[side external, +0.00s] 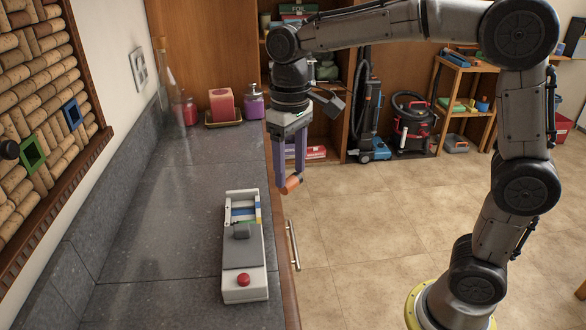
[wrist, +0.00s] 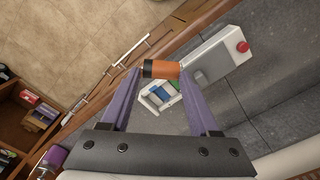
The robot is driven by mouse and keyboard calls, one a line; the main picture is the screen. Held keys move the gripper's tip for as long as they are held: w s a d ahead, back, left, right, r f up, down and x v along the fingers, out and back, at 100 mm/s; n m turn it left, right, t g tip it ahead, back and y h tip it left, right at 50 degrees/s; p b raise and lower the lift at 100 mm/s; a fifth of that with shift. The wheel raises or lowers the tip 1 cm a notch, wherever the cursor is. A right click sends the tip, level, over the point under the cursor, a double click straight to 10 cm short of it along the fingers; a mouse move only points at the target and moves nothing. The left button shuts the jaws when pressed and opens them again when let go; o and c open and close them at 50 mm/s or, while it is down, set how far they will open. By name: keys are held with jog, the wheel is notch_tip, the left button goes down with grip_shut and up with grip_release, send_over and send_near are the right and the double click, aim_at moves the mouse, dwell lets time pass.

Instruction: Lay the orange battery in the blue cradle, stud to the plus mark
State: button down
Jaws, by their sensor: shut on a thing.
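My gripper (side external: 289,180) is shut on the orange battery (side external: 292,184), held in the air near the counter's right edge, beyond the far end of a white box (side external: 258,278). In the wrist view the battery (wrist: 167,70) lies crosswise between the fingertips (wrist: 160,72), with a black band and what looks like a small stud at its left end. The box's far end has narrow slots with coloured parts, the blue cradle (side external: 243,220) among them. In the wrist view the battery and a finger partly cover these slots. The plus mark is too small to make out.
The box has a grey cover with a raised block (side external: 241,231) and a red button (side external: 243,280). A bar handle (side external: 293,245) juts from the counter front. Counter left of the box is clear.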

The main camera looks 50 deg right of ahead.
jog(key=w+a+f+n, duration=0.1)
jog(key=w+n, duration=0.5)
jog(key=n, duration=0.7)
jog(key=w+f+n, duration=0.4)
jog(key=w+n, duration=0.2)
jog(key=n, duration=0.8)
jog(key=shift+w+a+f, duration=0.3)
jog(key=shift+a, duration=0.1)
jog(key=shift+f, duration=0.15)
jog(key=shift+f, duration=3)
